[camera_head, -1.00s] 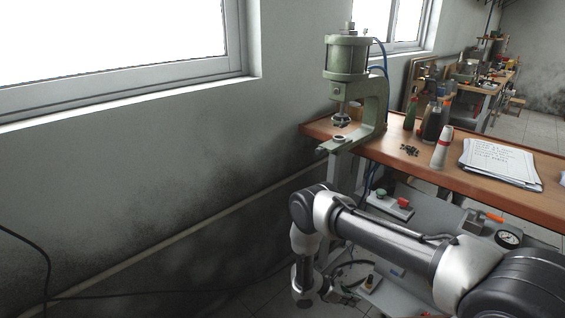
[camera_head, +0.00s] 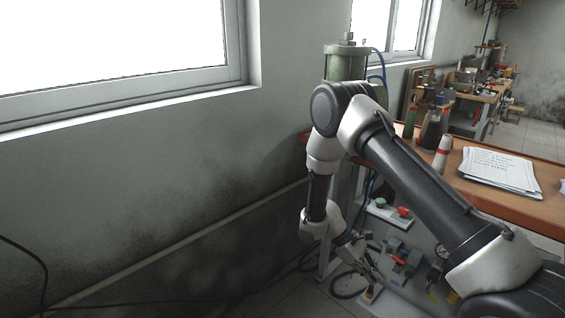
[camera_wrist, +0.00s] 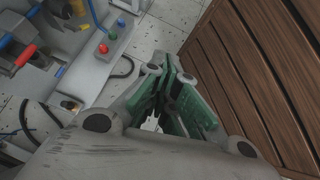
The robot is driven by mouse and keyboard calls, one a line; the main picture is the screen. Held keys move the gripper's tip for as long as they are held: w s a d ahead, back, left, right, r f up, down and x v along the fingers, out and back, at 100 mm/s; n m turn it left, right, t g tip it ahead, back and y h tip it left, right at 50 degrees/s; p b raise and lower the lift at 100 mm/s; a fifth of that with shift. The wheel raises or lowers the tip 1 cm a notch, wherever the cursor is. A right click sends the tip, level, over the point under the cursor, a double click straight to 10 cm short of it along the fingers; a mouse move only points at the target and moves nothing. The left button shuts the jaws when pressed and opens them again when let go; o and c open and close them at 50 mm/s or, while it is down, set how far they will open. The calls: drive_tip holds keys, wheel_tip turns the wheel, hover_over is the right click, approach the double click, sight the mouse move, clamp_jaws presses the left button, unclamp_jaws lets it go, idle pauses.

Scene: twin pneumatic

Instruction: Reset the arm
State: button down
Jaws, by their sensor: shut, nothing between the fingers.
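My arm (camera_head: 420,185) reaches in from the lower right of the head view, with its elbow raised in front of the green pneumatic press (camera_head: 346,63). The forearm hangs down beside the bench's left end. My gripper shows close up in the wrist view (camera_wrist: 168,105), with green-padded fingers shut and nothing between them. In the head view the gripper is small and hard to make out near the floor. The lower part of the press is hidden behind my arm.
The wooden bench (camera_head: 510,205) carries papers (camera_head: 500,168), a white-and-red bottle (camera_head: 442,152) and dark bottles. A panel with red and green buttons (camera_head: 390,212) sits below. Brown wooden slats (camera_wrist: 240,75) fill the right of the wrist view. The wall at left is clear.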

drive_tip(key=s+d+r+m+t+y, duration=0.1)
drive_tip(key=s+r+m+y, duration=0.15)
drive_tip(key=r, duration=0.85)
drive_tip(key=s+d+r+m+y, duration=0.1)
drive_tip(key=r+m+y, duration=0.15)
drive_tip(key=r, duration=0.85)
drive_tip(key=s+d+r+m+t+y, duration=0.1)
drive_tip(key=s+d+r+m+t, duration=0.2)
drive_tip(key=s+r, duration=0.4)
drive_tip(key=s+d+r+m+t+y, duration=0.2)
drive_tip(key=s+r+t, duration=0.4)
drive_tip(key=r, duration=0.8)
drive_tip(key=shift+s+d+r+m, duration=0.3)
drive_tip(key=shift+s+d+m, duration=0.2)
drive_tip(key=shift+s+d, duration=0.25)
drive_tip(key=shift+d, duration=0.1)
